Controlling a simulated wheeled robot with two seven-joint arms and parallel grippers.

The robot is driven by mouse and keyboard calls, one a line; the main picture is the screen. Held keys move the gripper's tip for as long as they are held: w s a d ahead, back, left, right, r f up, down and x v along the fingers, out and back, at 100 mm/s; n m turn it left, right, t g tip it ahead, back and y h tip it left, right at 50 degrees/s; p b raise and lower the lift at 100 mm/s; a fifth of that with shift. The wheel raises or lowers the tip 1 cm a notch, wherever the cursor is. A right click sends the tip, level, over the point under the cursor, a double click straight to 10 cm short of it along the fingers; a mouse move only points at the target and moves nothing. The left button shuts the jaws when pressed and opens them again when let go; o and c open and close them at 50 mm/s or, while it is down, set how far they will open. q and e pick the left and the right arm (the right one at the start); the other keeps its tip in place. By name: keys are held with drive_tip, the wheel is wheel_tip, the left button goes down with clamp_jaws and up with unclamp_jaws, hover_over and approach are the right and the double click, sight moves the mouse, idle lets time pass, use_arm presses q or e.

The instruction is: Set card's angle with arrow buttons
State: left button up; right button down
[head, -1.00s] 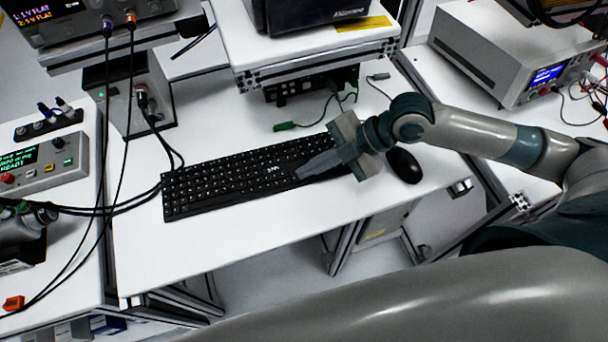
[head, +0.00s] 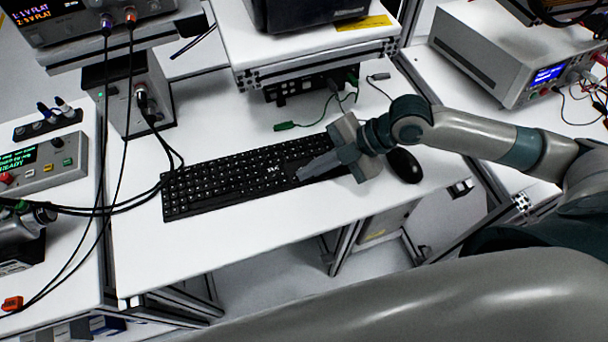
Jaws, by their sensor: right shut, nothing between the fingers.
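A black keyboard (head: 225,181) lies tilted on the white table. My right gripper (head: 300,174) is shut and empty, with its fingertips over the right part of the keyboard. The gripper and its wrist hide the keyboard's right end, where the arrow buttons cannot be made out. I cannot tell whether the fingertips touch a key. A card is not clearly in view.
A black mouse (head: 404,165) lies just right of my right wrist. A control box with a green display (head: 45,165) stands at left. Black cables (head: 120,110) hang at left. A raised shelf (head: 310,50) stands behind the keyboard. The table's front is clear.

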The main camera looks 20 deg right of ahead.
drive_tip(key=shift+r, duration=0.15)
drive_tip(key=shift+r+p, duration=0.7)
drive_tip(key=shift+p, duration=0.1)
wheel_tip(320, 180, up, 5)
drive_tip(key=p, duration=0.4)
idle(1.1)
